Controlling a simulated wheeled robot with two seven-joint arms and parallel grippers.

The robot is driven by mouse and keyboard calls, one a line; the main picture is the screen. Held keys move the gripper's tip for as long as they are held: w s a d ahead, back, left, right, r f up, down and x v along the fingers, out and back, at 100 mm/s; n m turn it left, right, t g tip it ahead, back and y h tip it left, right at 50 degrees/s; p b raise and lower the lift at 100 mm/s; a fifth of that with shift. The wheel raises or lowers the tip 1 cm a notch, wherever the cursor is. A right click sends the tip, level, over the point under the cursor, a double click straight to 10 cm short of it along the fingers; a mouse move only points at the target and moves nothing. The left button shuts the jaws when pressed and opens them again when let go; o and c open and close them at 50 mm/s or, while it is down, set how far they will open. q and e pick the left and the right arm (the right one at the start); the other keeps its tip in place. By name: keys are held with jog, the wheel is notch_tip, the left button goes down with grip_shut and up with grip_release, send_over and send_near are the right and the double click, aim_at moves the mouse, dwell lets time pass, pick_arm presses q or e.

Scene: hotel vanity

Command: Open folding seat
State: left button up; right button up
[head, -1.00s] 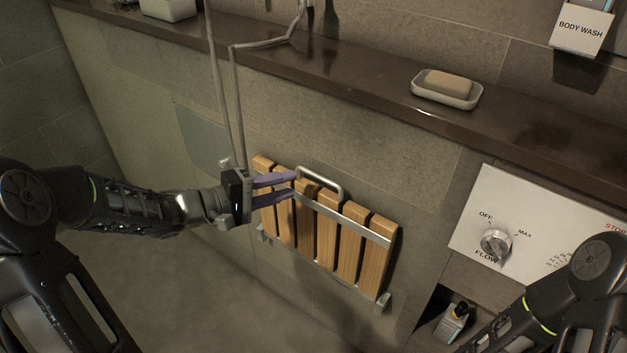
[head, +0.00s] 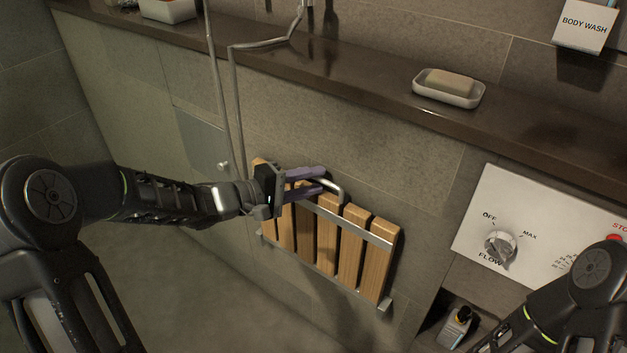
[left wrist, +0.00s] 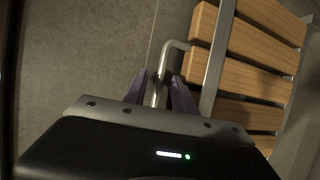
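The folding seat (head: 351,257) has wooden slats on a metal frame and is folded up against the tiled wall. A bent metal handle (head: 340,192) stands out along its top edge. My left gripper (head: 322,180) is at the left part of this handle, with its two purple fingers apart. In the left wrist view the handle (left wrist: 159,88) runs between the open fingers (left wrist: 160,90), with the slats (left wrist: 245,82) to the right. Contact with the handle cannot be told. My right arm shows at the lower right of the head view, but its gripper is out of the frame.
A dark ledge (head: 330,75) runs above the seat and carries a soap dish (head: 449,96). A metal hose (head: 235,110) hangs left of the seat. A control panel (head: 530,225) with a knob (head: 499,245) is at the right, above a niche holding a bottle (head: 455,328).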

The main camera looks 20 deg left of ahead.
pick_arm(q)
jog(key=shift+w+d, duration=0.2)
jog(key=shift+w, duration=0.05)
grip_shut()
jog(key=shift+r, duration=0.15)
dwell(1.2)
